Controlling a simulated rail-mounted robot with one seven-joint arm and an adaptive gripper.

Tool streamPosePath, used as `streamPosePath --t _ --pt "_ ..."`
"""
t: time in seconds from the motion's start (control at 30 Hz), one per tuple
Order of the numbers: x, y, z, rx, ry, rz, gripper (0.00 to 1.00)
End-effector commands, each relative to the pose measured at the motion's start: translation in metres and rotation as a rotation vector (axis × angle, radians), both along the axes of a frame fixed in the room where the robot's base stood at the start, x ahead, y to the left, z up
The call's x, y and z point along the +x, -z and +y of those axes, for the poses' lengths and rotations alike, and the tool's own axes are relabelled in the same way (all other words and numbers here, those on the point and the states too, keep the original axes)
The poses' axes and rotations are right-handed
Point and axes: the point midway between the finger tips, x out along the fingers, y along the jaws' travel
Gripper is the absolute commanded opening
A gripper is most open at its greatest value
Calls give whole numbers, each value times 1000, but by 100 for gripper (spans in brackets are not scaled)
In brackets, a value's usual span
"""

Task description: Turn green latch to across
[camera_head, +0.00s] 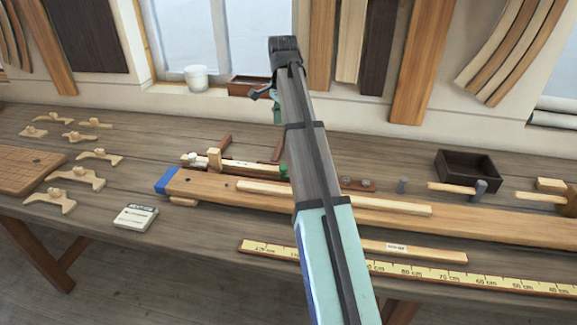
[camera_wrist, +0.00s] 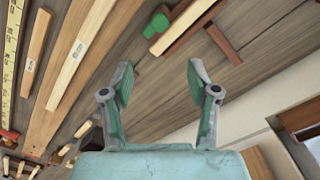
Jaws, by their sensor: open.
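The green latch (camera_head: 283,169) is a small green piece at the right end of a pale wooden strip (camera_head: 240,165) on the bench. My arm partly crosses in front of that area in the head view. In the wrist view the green latch (camera_wrist: 157,22) shows near the top centre, at the end of the strip. My gripper (camera_wrist: 160,72) is open and empty, its two fingers spread apart below the latch in the picture and not touching it. Its end is raised above the bench, near the back wall, in the head view (camera_head: 264,93). Which way the latch is turned I cannot tell.
A long plank (camera_head: 460,226) with a blue end lies in front of the strip. A dark tray (camera_head: 468,172) and a mallet (camera_head: 462,188) are at right, a yellow ruler (camera_head: 480,279) at the front edge.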

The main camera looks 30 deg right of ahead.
Motion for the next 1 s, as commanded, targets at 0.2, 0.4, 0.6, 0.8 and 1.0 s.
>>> streamPosePath --t 0.2,0.4,0.6,0.8,1.0 --pt "-2 35 1 2 -3 1 60" --pt "-2 75 1 2 -4 1 60" --pt "-2 112 1 2 -4 0 60" --pt "-1 142 1 2 -5 0 60" --pt "0 159 1 1 -5 -1 60"
